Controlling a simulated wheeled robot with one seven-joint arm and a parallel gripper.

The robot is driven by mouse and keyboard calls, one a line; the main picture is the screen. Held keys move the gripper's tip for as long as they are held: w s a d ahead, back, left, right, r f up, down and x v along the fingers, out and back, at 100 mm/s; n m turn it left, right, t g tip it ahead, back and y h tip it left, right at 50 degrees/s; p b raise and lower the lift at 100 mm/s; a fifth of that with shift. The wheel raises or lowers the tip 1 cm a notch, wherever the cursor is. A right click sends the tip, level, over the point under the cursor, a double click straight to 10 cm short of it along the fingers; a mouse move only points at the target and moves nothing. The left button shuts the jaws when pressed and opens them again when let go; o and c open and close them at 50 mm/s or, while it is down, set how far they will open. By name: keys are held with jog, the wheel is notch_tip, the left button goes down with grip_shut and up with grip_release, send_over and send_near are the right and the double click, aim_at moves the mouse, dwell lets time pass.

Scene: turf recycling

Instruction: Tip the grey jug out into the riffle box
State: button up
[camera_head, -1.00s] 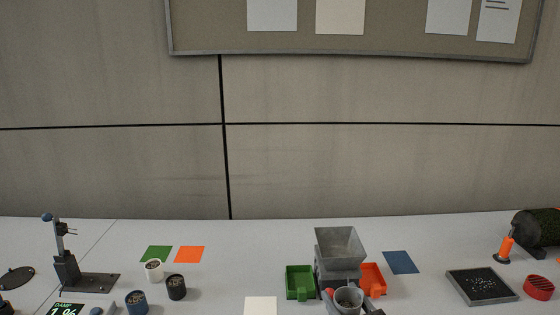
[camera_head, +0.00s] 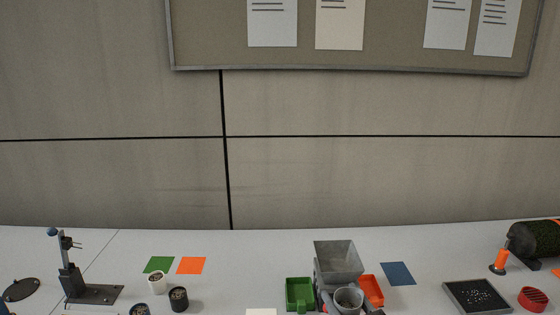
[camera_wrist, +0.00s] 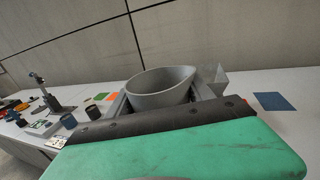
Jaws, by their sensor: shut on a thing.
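The grey jug (camera_head: 349,299) is at the bottom of the head view, held in front of the riffle box. In the wrist view the jug (camera_wrist: 160,86) fills the middle, its open rim facing up and its contents not visible. My gripper (camera_wrist: 163,99) is shut on the jug, with a finger at each side of it. The riffle box (camera_head: 338,262) is a grey hopper with a wide open mouth, just behind the jug. Its hopper also shows in the wrist view (camera_wrist: 213,80), right of the jug.
A green tray (camera_head: 300,293) and an orange tray (camera_head: 371,290) flank the riffle box. A blue mat (camera_head: 398,273) and a black tray of granules (camera_head: 477,296) lie to the right. Small pots (camera_head: 157,282) and a lever stand (camera_head: 70,270) are at left.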

notch_tip(320, 180, up, 5)
jog(key=p, duration=0.5)
jog(key=shift+w+r+b, duration=0.1)
jog(key=shift+r+b, duration=0.1)
jog(key=shift+b, duration=0.15)
jog(key=shift+r, duration=0.25)
notch_tip(320, 180, down, 6)
jog(key=b, duration=0.4)
jog(key=shift+f+b, duration=0.1)
jog(key=shift+b, duration=0.25)
